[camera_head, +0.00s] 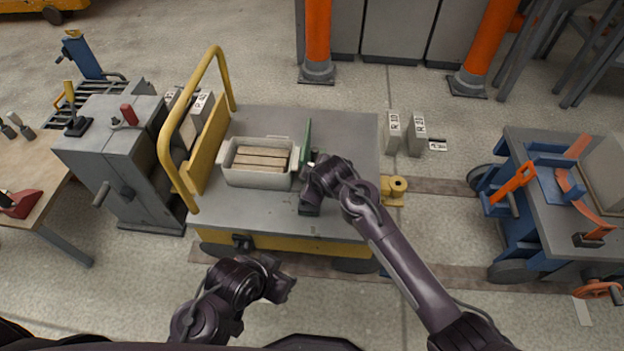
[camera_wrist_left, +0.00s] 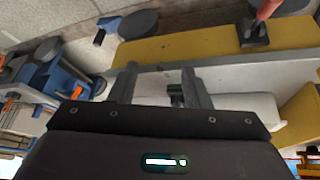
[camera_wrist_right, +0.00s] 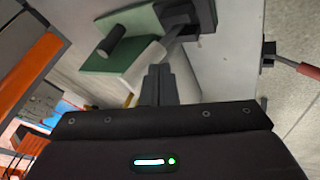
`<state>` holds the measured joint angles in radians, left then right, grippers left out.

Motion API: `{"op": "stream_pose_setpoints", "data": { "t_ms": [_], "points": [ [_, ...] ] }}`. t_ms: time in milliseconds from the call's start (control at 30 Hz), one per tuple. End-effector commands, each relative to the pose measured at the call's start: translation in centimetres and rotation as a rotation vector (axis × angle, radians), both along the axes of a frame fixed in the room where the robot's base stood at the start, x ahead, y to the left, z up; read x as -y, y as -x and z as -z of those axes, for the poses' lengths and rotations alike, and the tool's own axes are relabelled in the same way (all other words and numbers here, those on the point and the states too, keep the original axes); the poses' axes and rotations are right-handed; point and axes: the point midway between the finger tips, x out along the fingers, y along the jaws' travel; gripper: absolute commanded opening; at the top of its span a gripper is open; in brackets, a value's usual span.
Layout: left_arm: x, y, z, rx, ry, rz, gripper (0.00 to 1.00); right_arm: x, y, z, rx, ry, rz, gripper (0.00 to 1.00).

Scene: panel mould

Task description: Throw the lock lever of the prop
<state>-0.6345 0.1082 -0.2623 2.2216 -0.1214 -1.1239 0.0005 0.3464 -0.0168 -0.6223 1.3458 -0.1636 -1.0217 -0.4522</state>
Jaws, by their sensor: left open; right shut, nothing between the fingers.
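A green upright plate (camera_head: 306,144) stands on the grey top of the cart (camera_head: 345,130), beside a light box. In the right wrist view the green plate (camera_wrist_right: 120,50) carries a dark round knob (camera_wrist_right: 112,42). A dark block (camera_wrist_right: 188,18) with a pale rod reaching toward the plate is there too; it may be the prop. I cannot pick out its lock lever for sure. My right gripper (camera_head: 308,178) is shut and empty, close to these parts; its fingertips (camera_wrist_right: 158,72) lie just below the rod. My left gripper (camera_head: 284,282) is open and empty in front of the cart.
The light box (camera_head: 258,179) holds tan bars. A yellow rail (camera_head: 172,125) rises at the cart's left end. A red-handled lever (camera_wrist_left: 266,12) sits on the cart's yellow side. A grey cabinet (camera_head: 130,165) stands left, a blue trolley (camera_head: 545,210) right.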

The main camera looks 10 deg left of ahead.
Motion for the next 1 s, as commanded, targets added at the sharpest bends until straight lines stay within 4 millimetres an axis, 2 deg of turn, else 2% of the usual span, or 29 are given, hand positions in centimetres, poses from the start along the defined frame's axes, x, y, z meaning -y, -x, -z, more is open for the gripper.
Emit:
{"op": "stream_pose_setpoints", "data": {
  "t_ms": [133, 267, 500, 867, 1000],
  "points": [
    [0.4, 1.5, -1.4, 0.015, 0.014, 0.02, 0.43, 0.0, -0.1, -0.1, 0.0, 0.001, 0.0, 0.0],
    [-0.6, 2.0, -2.3, -0.028, -0.013, 0.009, 0.43, 0.1, -1.0, -0.5, -0.001, 0.002, 0.001, 0.0],
    [-1.9, 2.5, -2.0, -0.095, -0.052, -0.013, 0.43, 0.0, -2.6, -0.2, 0.0, 0.001, 0.0, 0.0],
    [-1.9, 2.5, -2.0, -0.098, -0.053, -0.014, 0.43, 0.0, -2.5, -0.1, 0.0, 0.0, 0.0, 0.0],
    [-2.3, 2.7, -2.4, -0.119, -0.063, -0.02, 0.43, 0.4, -2.0, -1.3, 0.0, -0.001, 0.001, 0.0]
  ]
}}
